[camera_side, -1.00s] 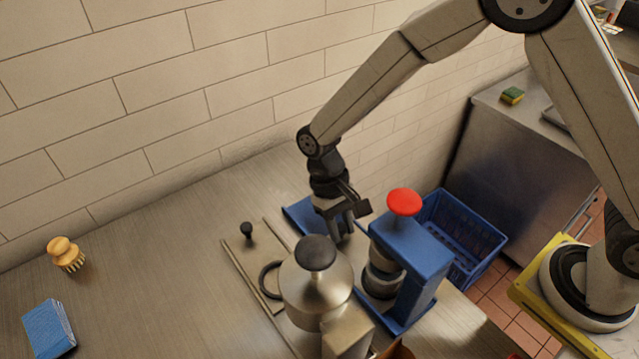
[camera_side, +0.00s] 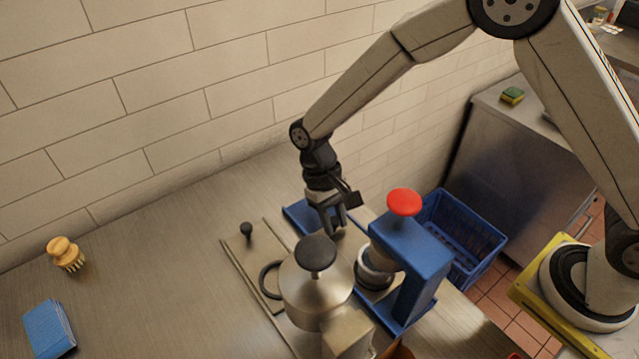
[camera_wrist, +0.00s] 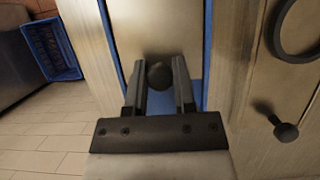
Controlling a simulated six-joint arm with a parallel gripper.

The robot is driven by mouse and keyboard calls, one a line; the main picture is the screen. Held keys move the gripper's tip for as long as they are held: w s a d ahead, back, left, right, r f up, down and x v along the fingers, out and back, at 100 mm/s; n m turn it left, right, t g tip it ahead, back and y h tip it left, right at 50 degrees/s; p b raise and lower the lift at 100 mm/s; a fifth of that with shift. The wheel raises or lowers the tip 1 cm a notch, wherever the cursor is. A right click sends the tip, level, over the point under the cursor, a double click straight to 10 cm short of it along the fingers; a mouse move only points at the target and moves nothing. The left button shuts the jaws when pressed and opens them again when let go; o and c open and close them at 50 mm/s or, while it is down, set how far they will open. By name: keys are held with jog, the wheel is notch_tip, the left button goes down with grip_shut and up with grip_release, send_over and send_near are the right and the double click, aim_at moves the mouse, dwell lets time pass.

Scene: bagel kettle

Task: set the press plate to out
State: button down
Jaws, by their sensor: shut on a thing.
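The blue press (camera_side: 418,255) with a red top button (camera_side: 404,202) stands on a blue base right of centre in the side view. Its metal press plate (camera_wrist: 160,18) runs between blue edges in the wrist view and carries a dark round knob (camera_wrist: 159,75). My gripper (camera_side: 335,230) is low over the plate's wall-side end. In the wrist view my gripper (camera_wrist: 160,90) has its two fingers on either side of the knob, shut on it. A round metal cup (camera_side: 372,272) sits partly under the press head; the plate below it is mostly hidden in the side view.
A steel domed kettle (camera_side: 318,288) with a black knob stands close left of the press. Beside it lies a steel panel with another black knob (camera_side: 246,230). A blue crate (camera_side: 465,235) is behind right. A brush (camera_side: 66,254) and blue block (camera_side: 48,328) lie far left.

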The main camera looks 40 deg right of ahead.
jog(key=shift+w, duration=4.5)
jog(key=shift+r, duration=0.1)
jog(key=shift+c, duration=2.3)
grip_release()
jog(key=v, duration=0.7)
jog(key=shift+r, duration=0.3)
jog(key=shift+w+d, duration=0.1)
jog(key=shift+w, duration=0.05)
